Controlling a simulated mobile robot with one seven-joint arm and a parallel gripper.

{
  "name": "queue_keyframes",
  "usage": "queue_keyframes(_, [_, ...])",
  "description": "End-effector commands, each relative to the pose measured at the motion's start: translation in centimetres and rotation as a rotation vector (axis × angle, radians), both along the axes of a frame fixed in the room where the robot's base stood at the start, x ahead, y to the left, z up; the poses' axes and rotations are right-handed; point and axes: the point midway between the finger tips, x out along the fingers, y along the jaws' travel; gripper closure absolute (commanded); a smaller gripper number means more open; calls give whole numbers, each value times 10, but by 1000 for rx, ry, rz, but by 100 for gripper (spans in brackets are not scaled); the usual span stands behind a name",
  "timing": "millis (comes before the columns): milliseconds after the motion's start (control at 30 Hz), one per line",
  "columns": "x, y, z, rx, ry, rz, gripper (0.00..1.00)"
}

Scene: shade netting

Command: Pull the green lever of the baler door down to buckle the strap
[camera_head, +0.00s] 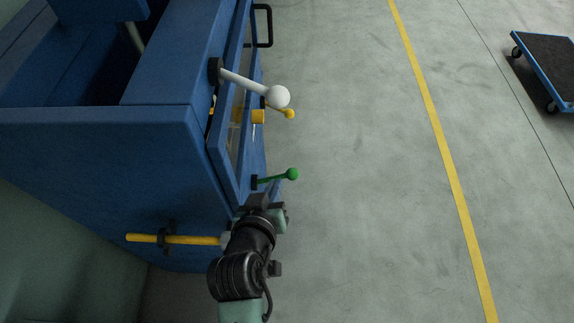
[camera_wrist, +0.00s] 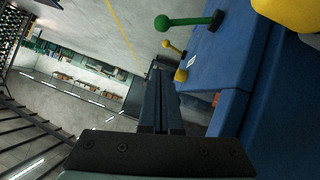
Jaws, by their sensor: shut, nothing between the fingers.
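The green lever (camera_head: 274,179) sticks out to the right from the front of the blue baler (camera_head: 165,120), with its round knob at the outer end. It also shows in the wrist view (camera_wrist: 187,22), near the top, roughly level across the picture. My gripper (camera_head: 258,200) is just below the lever in the head view, close to the baler front. In the wrist view my gripper (camera_wrist: 160,78) has its two dark fingers together with nothing between them. The fingers appear apart from the lever. The strap cannot be made out.
Above the green lever are a yellow lever (camera_head: 283,110) and a white-knobbed lever (camera_head: 250,84). A black handle (camera_head: 269,25) is higher up. The floor to the right is clear up to a cart (camera_head: 548,62).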

Motion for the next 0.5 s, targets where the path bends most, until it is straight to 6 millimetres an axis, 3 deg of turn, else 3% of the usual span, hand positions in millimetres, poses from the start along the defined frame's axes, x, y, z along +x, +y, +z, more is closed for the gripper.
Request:
queue_keyframes(400, [66,-13,-42,-1,-2,-3,100])
queue_keyframes(500, [74,-17,-56,1,2,-4,100])
